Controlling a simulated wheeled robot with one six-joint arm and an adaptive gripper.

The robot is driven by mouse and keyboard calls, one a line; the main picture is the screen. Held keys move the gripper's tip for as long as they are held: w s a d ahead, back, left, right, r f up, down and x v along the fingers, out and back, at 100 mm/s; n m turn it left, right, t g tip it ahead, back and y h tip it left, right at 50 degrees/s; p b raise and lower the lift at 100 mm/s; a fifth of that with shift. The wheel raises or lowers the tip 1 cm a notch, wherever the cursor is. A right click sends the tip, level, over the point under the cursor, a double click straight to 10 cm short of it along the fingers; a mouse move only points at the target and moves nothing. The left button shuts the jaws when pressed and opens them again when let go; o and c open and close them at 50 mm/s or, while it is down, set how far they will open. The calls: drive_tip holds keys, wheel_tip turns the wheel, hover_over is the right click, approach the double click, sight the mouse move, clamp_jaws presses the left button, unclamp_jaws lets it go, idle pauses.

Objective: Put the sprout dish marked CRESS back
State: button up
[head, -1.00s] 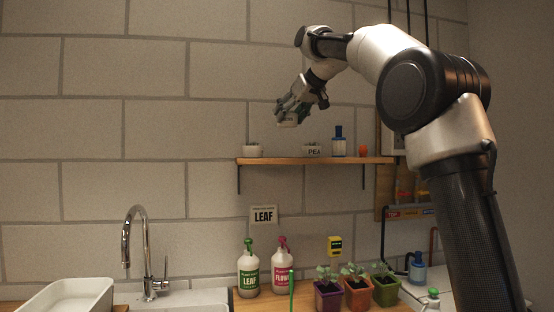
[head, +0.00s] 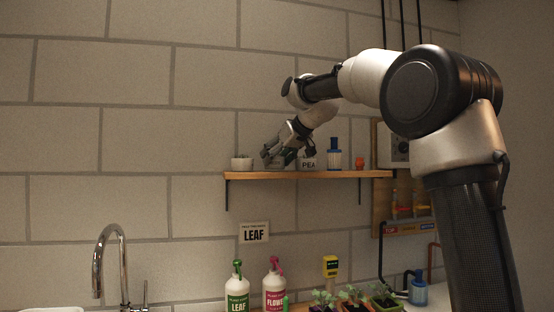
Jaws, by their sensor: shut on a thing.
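My gripper (head: 277,155) is at the wooden shelf (head: 300,174), shut on a small greyish dish (head: 281,163) that is mostly hidden by the fingers. The held dish is just above or on the shelf board; I cannot tell which. Its label does not show, so I cannot read CRESS on it. A small white dish (head: 242,163) stands on the shelf to the left of my gripper. A dish marked PEA (head: 308,163) stands close to the right of it, partly behind my gripper.
A blue bottle (head: 334,155) and a small orange thing (head: 360,163) stand farther right on the shelf. Below are a LEAF sign (head: 254,232), two spray bottles (head: 237,290), (head: 274,288), a yellow meter (head: 330,266), potted seedlings (head: 352,301) and a tap (head: 110,260).

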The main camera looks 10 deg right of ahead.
drive_tip(key=shift+f, duration=0.25)
drive_tip(key=o, duration=0.9)
drive_tip(key=shift+f, duration=0.1)
drive_tip(key=shift+s+r, duration=0.1)
drive_tip(key=shift+r, duration=0.1)
drive_tip(key=v, duration=1.2)
drive_tip(key=s+d+f+m+g+h, duration=0.1)
drive_tip(key=s+d+f+g, duration=0.1)
drive_tip(key=s+f, duration=0.9)
drive_tip(key=s+d+f+m+g+h, duration=0.2)
drive_tip(key=s+d+f, duration=0.3)
drive_tip(key=s+f, duration=0.7)
drive_tip(key=s+d+f+m+g+h, duration=0.1)
drive_tip(key=s+d+f+g, duration=0.1)
drive_tip(key=s+f, duration=0.9)
drive_tip(key=shift+s+d+f+m, duration=0.1)
drive_tip(key=shift+d+f+m, duration=0.05)
drive_tip(key=shift+d+f, duration=0.25)
drive_tip(key=shift+s+d+f+m, duration=0.15)
drive_tip(key=shift+d+f, duration=0.1)
drive_tip(key=shift+d, duration=0.15)
